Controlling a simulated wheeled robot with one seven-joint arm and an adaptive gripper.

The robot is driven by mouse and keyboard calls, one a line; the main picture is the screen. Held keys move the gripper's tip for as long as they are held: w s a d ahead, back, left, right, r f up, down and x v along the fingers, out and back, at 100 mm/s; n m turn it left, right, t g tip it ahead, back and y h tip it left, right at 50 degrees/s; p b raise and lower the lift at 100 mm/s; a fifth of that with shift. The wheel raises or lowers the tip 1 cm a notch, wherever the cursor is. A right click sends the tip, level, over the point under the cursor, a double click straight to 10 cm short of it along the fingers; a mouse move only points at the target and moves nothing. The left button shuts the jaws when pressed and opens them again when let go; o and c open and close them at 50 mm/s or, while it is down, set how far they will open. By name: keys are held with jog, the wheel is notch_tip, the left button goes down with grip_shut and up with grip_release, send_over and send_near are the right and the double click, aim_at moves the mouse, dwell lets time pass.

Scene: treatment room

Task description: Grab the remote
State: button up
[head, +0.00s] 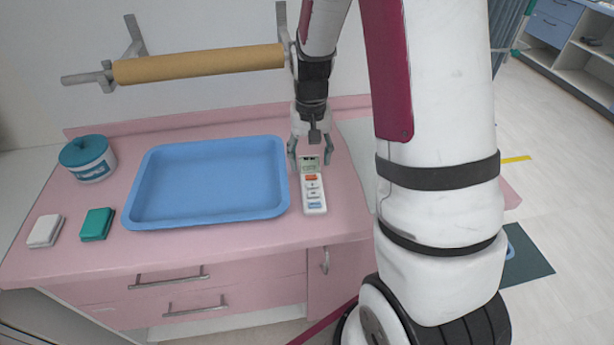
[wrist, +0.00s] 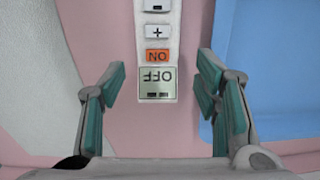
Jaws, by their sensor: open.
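The remote (head: 313,190) is white, with a small grey display, an orange button and several other buttons. It lies on the pink counter (head: 230,246), just right of the blue tray. My gripper (head: 310,163) is open above the display end of the remote. In the wrist view, the remote (wrist: 157,55) reaches down from the top edge, and its display end lies between the two open fingers (wrist: 158,95) with room on both sides. No contact between the fingers and the remote shows. The remote's far end is cut off in the wrist view.
The empty blue tray (head: 208,218) stands close to the left of the remote. A teal-lidded tub (head: 88,160), a white box (head: 45,231) and a teal box (head: 96,224) are further left. A tan paper roll (head: 200,64) hangs on the wall behind.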

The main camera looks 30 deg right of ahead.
aim_at(312, 181)
jog(key=shift+s+f+p, duration=0.15)
jog(key=shift+f+p, duration=0.05)
jog(key=shift+f, duration=1.55)
jog(key=shift+s+f+p, duration=0.1)
jog(key=shift+f+p, duration=0.1)
jog(key=shift+f, duration=1.55)
jog(key=c, duration=1)
